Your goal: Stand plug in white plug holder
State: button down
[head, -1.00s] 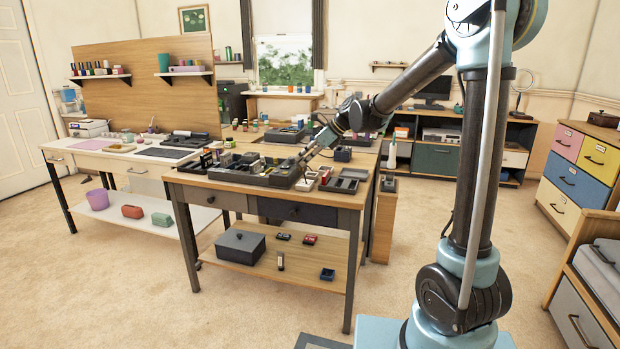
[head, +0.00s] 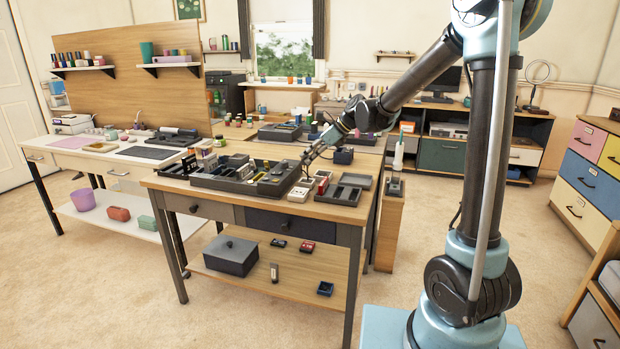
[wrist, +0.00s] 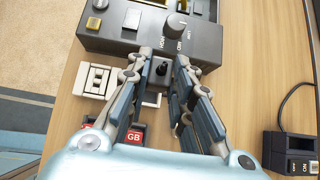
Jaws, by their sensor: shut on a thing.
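In the head view my gripper (head: 306,161) is small, and the plug cannot be made out. A white slotted block (wrist: 97,80), which looks like the plug holder, lies just left of the fingers. Another white piece (wrist: 152,99) shows partly below the plug; most of it is hidden. I cannot tell whether the plug touches it.
The dark device with a knob (wrist: 177,26) stands just beyond the fingertips. A red item marked GB (wrist: 136,136) lies under my wrist. A black box with a cable (wrist: 290,150) is at right. A dark divided tray (head: 343,190) is nearby. Bare wood is clear at right.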

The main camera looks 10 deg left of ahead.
jog(key=shift+s+a+f, duration=0.1)
jog(key=shift+f, duration=3.4)
jog(key=c, duration=1.4)
grip_release()
jog(key=shift+f, duration=0.15)
jog(key=v, duration=1.2)
